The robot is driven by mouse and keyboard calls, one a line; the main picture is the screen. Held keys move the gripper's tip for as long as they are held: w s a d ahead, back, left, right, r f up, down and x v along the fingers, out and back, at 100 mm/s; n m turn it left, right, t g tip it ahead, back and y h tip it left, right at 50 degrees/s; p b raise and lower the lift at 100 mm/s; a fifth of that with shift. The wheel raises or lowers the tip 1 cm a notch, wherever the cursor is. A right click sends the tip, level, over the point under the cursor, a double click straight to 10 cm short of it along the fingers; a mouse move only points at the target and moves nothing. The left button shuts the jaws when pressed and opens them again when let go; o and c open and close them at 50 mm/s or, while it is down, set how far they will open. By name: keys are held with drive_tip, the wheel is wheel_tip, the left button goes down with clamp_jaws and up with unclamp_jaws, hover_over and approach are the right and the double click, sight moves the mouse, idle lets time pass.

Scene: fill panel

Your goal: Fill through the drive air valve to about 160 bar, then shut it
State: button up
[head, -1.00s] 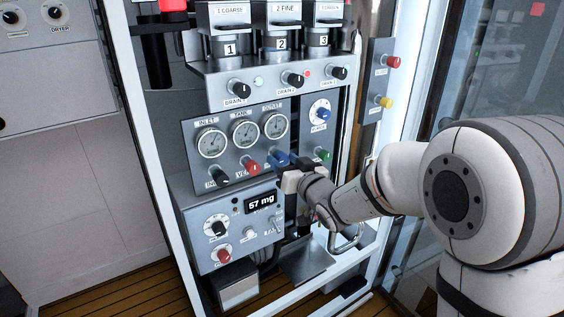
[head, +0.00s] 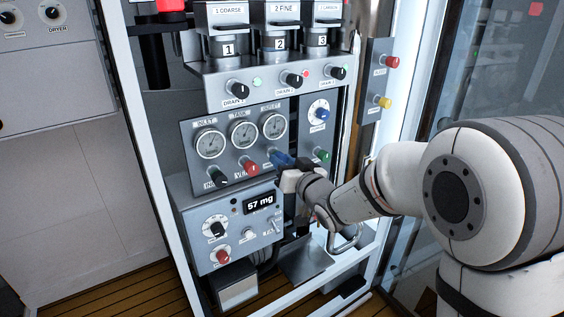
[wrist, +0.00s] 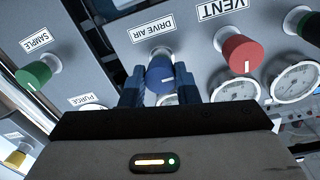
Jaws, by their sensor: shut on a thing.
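My gripper (wrist: 160,86) is shut on this knob, with a blue finger on each side. In the head view my gripper (head: 285,164) is at the lower right of the gauge panel and mostly hides the knob. Three round gauges, inlet (head: 210,143), tank (head: 243,135) and outlet (head: 274,126), sit above the knobs. Their needles are too small to read surely.
The red vent knob (wrist: 241,53) is close beside the drive air knob. The green sample knob (wrist: 34,75) is on the other side. A box with a "57 mg" display (head: 259,202) sits below the gauges. A metal frame post (head: 393,150) stands right of the panel.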

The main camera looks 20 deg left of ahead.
drive_tip(key=m+p, duration=0.1)
drive_tip(key=m, duration=0.4)
drive_tip(key=m+p, duration=0.1)
drive_tip(key=m, duration=0.3)
drive_tip(key=shift+p, duration=0.3)
drive_tip(key=m+p, duration=0.2)
drive_tip(key=m, duration=0.2)
drive_tip(key=shift+d+r+m+g, duration=0.1)
drive_tip(key=shift+m+g, duration=0.2)
drive_tip(key=shift+g, duration=0.1)
drive_tip(key=shift+m+p, duration=1)
drive_tip(key=shift+m, duration=0.9)
drive_tip(key=o, duration=1)
drive_tip(key=shift+c, duration=0.2)
